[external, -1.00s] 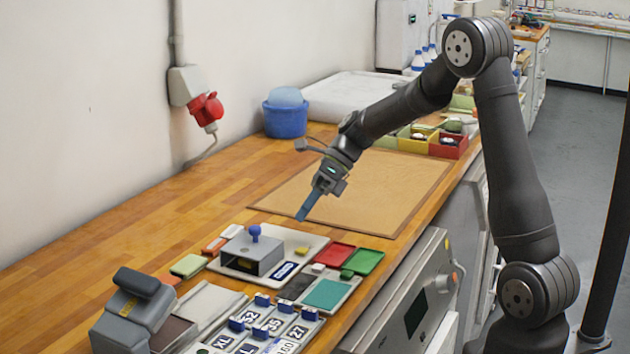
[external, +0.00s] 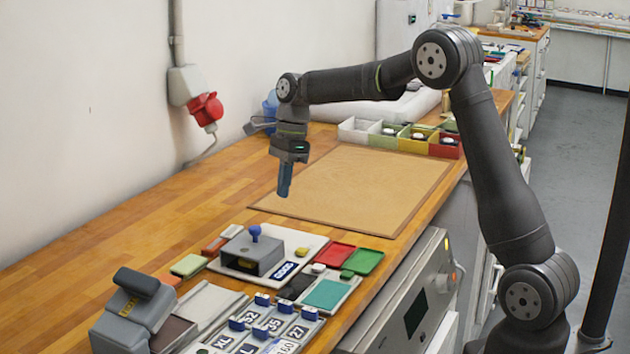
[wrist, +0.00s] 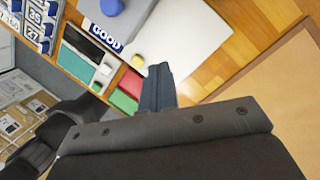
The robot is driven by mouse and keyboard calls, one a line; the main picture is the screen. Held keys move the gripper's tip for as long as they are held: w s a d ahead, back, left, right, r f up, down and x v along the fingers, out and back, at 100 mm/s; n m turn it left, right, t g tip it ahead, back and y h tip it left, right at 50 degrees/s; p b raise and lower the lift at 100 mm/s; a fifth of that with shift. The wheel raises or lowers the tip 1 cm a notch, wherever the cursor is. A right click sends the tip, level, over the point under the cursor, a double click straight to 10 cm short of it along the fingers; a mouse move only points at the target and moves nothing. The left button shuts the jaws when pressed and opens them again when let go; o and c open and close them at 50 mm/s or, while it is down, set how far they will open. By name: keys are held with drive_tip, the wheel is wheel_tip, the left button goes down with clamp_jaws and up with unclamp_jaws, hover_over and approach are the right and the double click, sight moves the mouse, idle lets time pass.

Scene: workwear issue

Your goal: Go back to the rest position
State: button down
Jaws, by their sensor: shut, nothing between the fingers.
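My gripper (external: 284,192) hangs pointing down above the left part of the tan mat in the external view, clear of the worktop. Its blue fingers are closed together with nothing between them. In the wrist view the shut fingers (wrist: 158,84) show at the centre, with the white board, the yellow block and the red and green trays beyond them. My arm reaches from the right over the bench with its elbow raised.
The tan mat (external: 370,190) is bare. In front are a grey box with a blue knob (external: 252,253), a red tray (external: 333,255), a green tray (external: 363,262), and several number tags (external: 268,325). Small bins (external: 412,140) and a blue bucket (external: 270,106) stand behind. A red socket (external: 206,109) is on the wall.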

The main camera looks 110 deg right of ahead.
drive_tip(key=w+d+r+n+g+h, duration=0.4)
drive_tip(key=d, duration=0.3)
drive_tip(key=s+a+r+n+h, duration=0.1)
drive_tip(key=s+a+n, duration=0.4)
drive_tip(key=n, duration=0.1)
drive_tip(key=d+x, duration=0.1)
drive_tip(key=x, duration=0.7)
drive_tip(key=shift+g, duration=0.3)
drive_tip(key=w+a, duration=0.1)
drive_tip(key=w+a+f, duration=0.1)
drive_tip(key=a, duration=0.1)
drive_tip(key=shift+w+a+f, duration=0.1)
drive_tip(key=shift+w+a, duration=0.2)
drive_tip(key=shift+a, duration=0.05)
drive_tip(key=shift+w+a, duration=0.25)
drive_tip(key=shift+a, duration=0.05)
